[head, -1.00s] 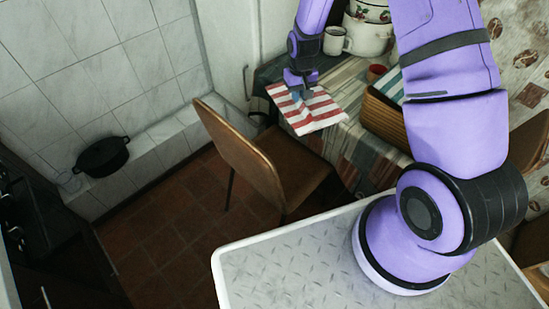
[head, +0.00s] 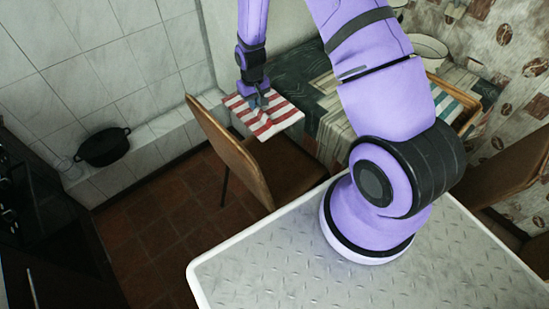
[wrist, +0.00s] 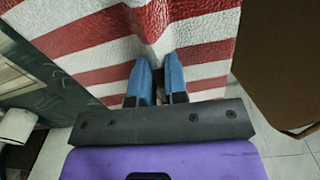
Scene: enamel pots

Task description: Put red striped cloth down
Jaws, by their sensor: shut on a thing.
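The red and white striped cloth (head: 268,116) hangs spread out from my gripper (head: 259,101), beside the left end of the table and near the chair's backrest. In the wrist view the cloth (wrist: 95,35) fills the upper middle, pinched into a fold between the two blue fingers (wrist: 158,82). My gripper is shut on it. In the head view I cannot tell whether the cloth's edge touches the table or chair.
A brown chair (head: 228,148) stands in front of the table (head: 308,68), which has a patchwork cover. A wooden tray (head: 470,103) with a striped cloth is on the right. A black pot (head: 103,147) sits on the tiled ledge (head: 150,140) at left.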

